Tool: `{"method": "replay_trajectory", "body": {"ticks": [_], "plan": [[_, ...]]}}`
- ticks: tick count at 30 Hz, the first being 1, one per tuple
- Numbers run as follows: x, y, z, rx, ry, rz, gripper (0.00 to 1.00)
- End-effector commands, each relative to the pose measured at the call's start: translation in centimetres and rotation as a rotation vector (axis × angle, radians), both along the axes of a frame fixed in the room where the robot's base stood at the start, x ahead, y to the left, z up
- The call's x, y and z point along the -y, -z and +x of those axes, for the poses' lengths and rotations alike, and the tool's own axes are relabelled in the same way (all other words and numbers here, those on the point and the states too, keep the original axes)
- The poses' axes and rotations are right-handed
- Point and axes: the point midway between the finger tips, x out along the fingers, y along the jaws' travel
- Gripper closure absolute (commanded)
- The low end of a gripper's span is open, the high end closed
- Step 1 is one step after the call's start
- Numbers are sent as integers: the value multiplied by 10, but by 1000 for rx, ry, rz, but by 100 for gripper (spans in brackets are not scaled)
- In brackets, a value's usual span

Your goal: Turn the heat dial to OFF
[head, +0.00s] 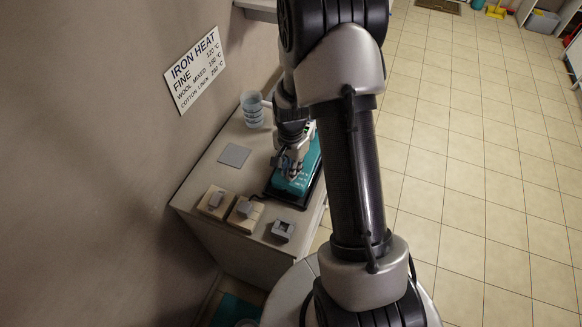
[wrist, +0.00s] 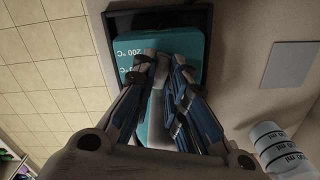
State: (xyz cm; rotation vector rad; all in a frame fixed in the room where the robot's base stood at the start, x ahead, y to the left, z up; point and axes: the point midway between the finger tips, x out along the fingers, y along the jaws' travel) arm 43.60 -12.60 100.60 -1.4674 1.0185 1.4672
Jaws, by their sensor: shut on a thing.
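The teal heat unit (head: 307,172) stands on a dark base near the right edge of the counter in the head view. In the wrist view the teal unit (wrist: 135,48) shows white print, including "200 °C". My gripper (head: 287,168) is over its top in the head view. In the wrist view my gripper (wrist: 163,62) is shut on the grey heat dial (wrist: 157,82), with a finger on each side. The fingers hide much of the dial and some print. I cannot tell which mark the dial points to.
The counter (head: 203,173) holds a grey square plate (head: 234,155), a marked cup (head: 252,110), wooden blocks with grey parts (head: 215,202) and a small grey piece (head: 283,230). A sign (head: 195,70) listing iron heats hangs on the left wall. Open tiled floor lies right.

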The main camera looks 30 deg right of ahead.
Motion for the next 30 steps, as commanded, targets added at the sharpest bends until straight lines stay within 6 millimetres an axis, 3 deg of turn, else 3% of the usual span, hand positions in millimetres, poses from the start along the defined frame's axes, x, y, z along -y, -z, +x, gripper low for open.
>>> {"method": "replay_trajectory", "body": {"ticks": [11,30], "plan": [[0,0,0,0,-91,0,100],[0,0,0,0,-515,0,100]]}}
